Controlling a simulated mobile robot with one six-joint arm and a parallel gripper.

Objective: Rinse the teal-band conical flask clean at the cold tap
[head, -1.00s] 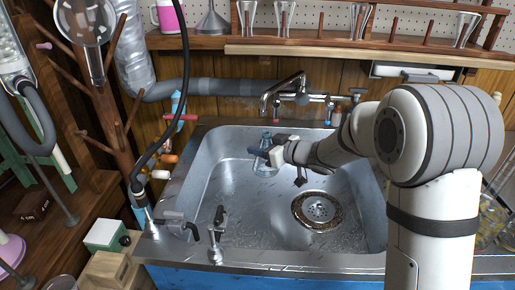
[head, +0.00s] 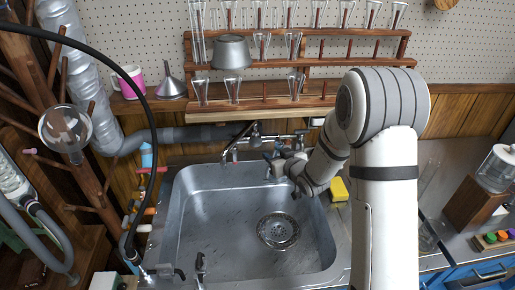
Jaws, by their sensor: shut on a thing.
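The tap (head: 240,140) curves out over the back of the steel sink (head: 200,225). My gripper (head: 271,160) is at the sink's back edge, to the right of the tap's spout. It is shut on the conical flask (head: 268,172), which is clear glass, small and mostly hidden by the fingers. I cannot make out its teal band or what is inside it. I see no clear stream of water from the spout.
The drain (head: 278,230) lies in the sink floor, and the basin is empty. A yellow sponge (head: 339,189) lies right of the sink. Shelves of glassware (head: 300,60) hang behind. A black hose (head: 150,110) arches at the left.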

